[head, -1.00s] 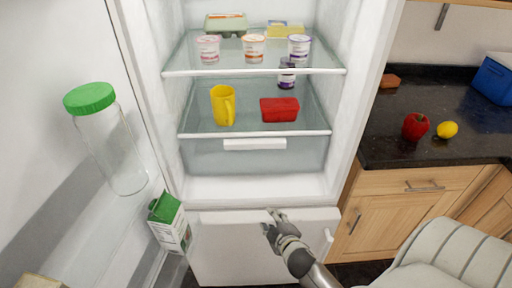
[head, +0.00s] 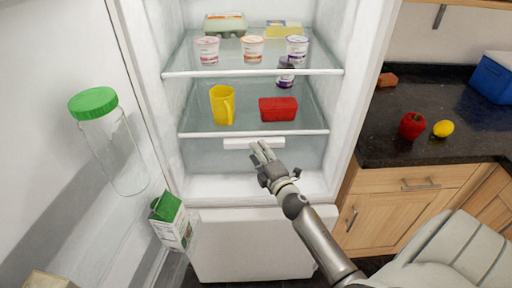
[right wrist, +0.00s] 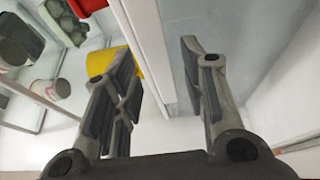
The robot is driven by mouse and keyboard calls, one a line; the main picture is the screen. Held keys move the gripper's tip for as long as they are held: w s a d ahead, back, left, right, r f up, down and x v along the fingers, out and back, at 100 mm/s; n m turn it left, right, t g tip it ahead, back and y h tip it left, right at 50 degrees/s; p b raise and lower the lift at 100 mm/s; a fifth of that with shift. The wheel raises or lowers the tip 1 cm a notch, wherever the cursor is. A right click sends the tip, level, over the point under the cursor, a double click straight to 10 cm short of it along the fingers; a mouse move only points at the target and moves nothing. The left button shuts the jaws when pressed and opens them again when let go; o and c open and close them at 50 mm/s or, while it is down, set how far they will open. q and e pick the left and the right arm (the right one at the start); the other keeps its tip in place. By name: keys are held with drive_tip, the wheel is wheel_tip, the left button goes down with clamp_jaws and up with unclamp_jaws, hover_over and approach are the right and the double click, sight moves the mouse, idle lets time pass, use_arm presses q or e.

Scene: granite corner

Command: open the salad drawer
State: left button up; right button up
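The salad drawer (head: 208,158) is the clear bin at the bottom of the open fridge, below the lower glass shelf. It looks shut. Its white handle (head: 254,143) runs along the top of its front. My right gripper (head: 262,150) is in front of the drawer, with its fingertips close below the handle's middle. In the right wrist view the gripper (right wrist: 160,75) is open, with a white bar between or behind its fingers; I cannot tell whether they touch it. My left gripper is not in view.
A yellow mug (head: 222,105) and a red container (head: 278,109) stand on the shelf above the drawer. The fridge door at left holds a green-lidded jar (head: 108,145) and a carton (head: 170,225). A counter (head: 400,145) stands at right.

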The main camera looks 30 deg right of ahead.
drive_tip(key=shift+w+d, duration=0.2)
drive_tip(key=shift+w, duration=1.1)
clamp_jaws()
drive_tip(key=shift+s+f, duration=0.1)
